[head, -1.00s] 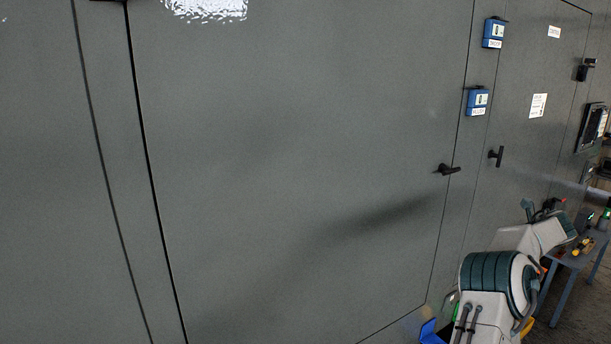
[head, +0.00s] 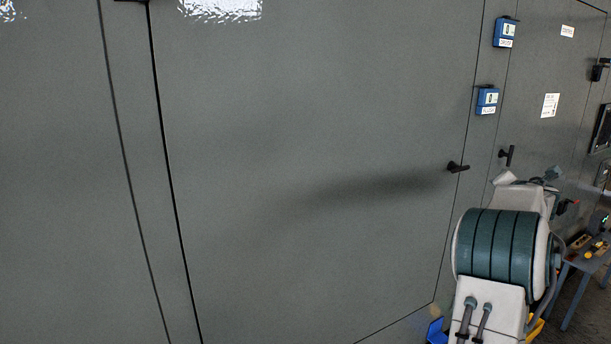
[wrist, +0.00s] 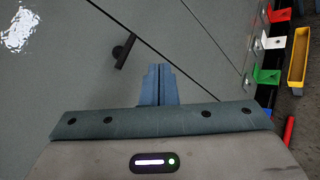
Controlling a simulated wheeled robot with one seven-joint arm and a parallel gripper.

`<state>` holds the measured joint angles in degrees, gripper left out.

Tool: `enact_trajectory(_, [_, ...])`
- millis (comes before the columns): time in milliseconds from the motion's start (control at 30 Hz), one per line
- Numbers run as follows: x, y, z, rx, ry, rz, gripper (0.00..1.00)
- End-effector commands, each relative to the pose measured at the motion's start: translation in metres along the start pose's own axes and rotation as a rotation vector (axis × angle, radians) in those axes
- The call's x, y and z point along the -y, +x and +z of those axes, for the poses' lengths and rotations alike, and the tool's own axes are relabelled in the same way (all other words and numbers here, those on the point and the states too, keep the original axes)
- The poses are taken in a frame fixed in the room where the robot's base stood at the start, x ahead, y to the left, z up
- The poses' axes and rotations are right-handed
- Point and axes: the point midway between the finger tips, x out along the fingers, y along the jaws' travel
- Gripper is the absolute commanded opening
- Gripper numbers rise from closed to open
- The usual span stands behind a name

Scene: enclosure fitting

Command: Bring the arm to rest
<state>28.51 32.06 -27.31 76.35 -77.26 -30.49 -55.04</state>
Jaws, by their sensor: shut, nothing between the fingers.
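My gripper (wrist: 158,84) shows in the wrist view with its blue-grey fingers together and nothing between them. A grey enclosure door fills the view beyond it. A black door handle (wrist: 123,50) lies just left of the fingertips in the picture, apart from them as far as I can tell. In the head view my arm is at the lower right, folded in front of the panels; the gripper itself is hidden there. The large grey door (head: 320,120) appears closed, with a black handle (head: 458,167) at its right edge.
Two blue boxes (head: 505,32) (head: 487,100) are mounted right of the door. Another handle (head: 507,155) is on the panel beyond. A table (head: 585,262) with tools stands at the right. In the wrist view, coloured brackets (wrist: 267,75) and a yellow bin (wrist: 299,58) are at right.

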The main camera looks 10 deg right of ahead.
Motion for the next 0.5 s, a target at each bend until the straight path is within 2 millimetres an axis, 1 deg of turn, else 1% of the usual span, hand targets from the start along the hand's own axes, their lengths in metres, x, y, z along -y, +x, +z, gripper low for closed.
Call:
enact_trajectory(33, [-0.019,-0.014,0.000,0.038,0.115,0.002,0.00])
enact_trajectory(100, [-0.036,-0.031,-0.003,0.082,0.280,-0.008,0.00])
enact_trajectory(167, [-0.049,-0.046,-0.009,0.109,0.421,-0.022,0.00])
enact_trajectory(267, [-0.065,-0.075,-0.027,0.138,0.655,-0.057,0.00])
enact_trajectory(367, [-0.078,-0.105,-0.054,0.144,0.881,-0.110,0.00])
enact_trajectory(467, [-0.087,-0.139,-0.090,0.133,1.092,-0.185,0.00])
enact_trajectory(500, [-0.089,-0.153,-0.106,0.125,1.173,-0.221,0.00])
